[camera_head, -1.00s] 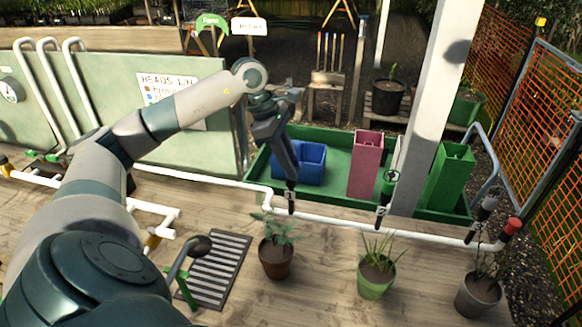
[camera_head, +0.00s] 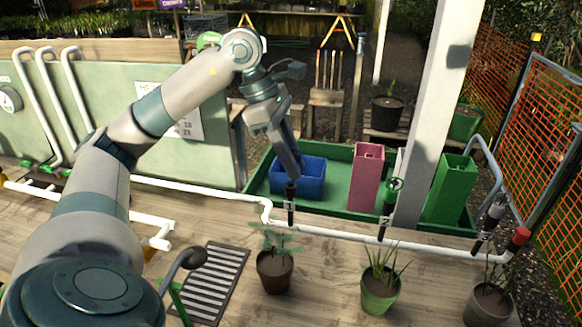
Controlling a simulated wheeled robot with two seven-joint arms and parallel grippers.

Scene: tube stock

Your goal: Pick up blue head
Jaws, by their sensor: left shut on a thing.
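My left gripper (camera_head: 291,178) is shut at the top of the black post marked 1 (camera_head: 291,208), on the white pipe. It closes on the head there and hides it, so I cannot tell its colour. A green head (camera_head: 395,185) sits on the post marked 2 (camera_head: 385,222). A grey head (camera_head: 497,211) sits on the post marked 3 (camera_head: 482,240), tilted to the right. My right gripper is not in view.
A blue bin (camera_head: 312,178), a pink bin (camera_head: 366,178) and a green bin (camera_head: 449,188) stand in a green tray (camera_head: 335,160) behind the white pipe (camera_head: 340,234). A white pillar (camera_head: 437,110) rises beside them. Potted plants (camera_head: 275,270) stand in front.

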